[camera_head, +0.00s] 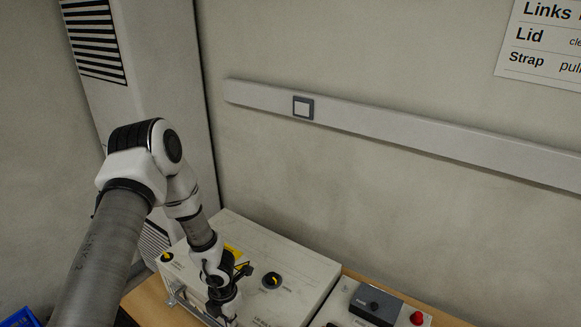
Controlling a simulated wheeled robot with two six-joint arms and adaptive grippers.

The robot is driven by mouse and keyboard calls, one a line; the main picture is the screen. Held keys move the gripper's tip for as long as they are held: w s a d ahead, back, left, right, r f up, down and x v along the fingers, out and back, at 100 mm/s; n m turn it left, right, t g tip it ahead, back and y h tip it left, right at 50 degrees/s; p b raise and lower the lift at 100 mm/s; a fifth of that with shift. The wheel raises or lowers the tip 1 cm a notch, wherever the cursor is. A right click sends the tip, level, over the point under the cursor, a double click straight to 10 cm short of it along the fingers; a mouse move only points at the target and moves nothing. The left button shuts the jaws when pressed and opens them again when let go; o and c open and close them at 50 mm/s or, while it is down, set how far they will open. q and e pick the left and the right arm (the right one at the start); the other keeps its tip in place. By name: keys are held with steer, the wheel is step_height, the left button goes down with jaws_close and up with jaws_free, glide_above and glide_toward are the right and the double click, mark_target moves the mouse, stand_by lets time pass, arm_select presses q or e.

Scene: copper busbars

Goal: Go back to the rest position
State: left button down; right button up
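My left arm comes in from the left and reaches down over a pale box (290,252) on the wooden table. My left gripper (222,304) is low over the front part of the box lid, close to its front edge. It is small and dark and seen from behind, so I cannot tell whether its fingers are open or touch the box. A black and yellow knob (271,281) sits on the lid to the right of the gripper. A yellow label (233,250) shows partly behind the arm. My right gripper is not in view.
A second pale unit with a dark grey block (375,304) and a red button (417,318) stands to the right. A metal latch (175,291) is on the box's left front. A blue bin (20,318) is at lower left. A tall cabinet (165,90) and wall stand behind.

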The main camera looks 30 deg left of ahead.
arm_select(q)
steer(key=s+d+f+m+g+y+b, duration=0.1)
steer(key=s+d+f+m+b, duration=0.25)
steer(key=s+f+m, duration=0.3)
steer(key=s+d+f+m+g+y+b, duration=0.2)
steer(key=s+d+f+m+b, duration=0.1)
steer(key=s+f+m+b, duration=0.3)
steer(key=s+d+m+t+h, duration=0.1)
steer(key=s+d+m, duration=0.1)
steer(key=m, duration=0.9)
steer(key=s+d+m+t+h, duration=0.2)
steer(key=d+m, duration=0.3)
steer(key=m, duration=0.6)
steer(key=shift+d+f, duration=0.15)
steer(key=shift+d, duration=0.1)
steer(key=shift+s, duration=0.15)
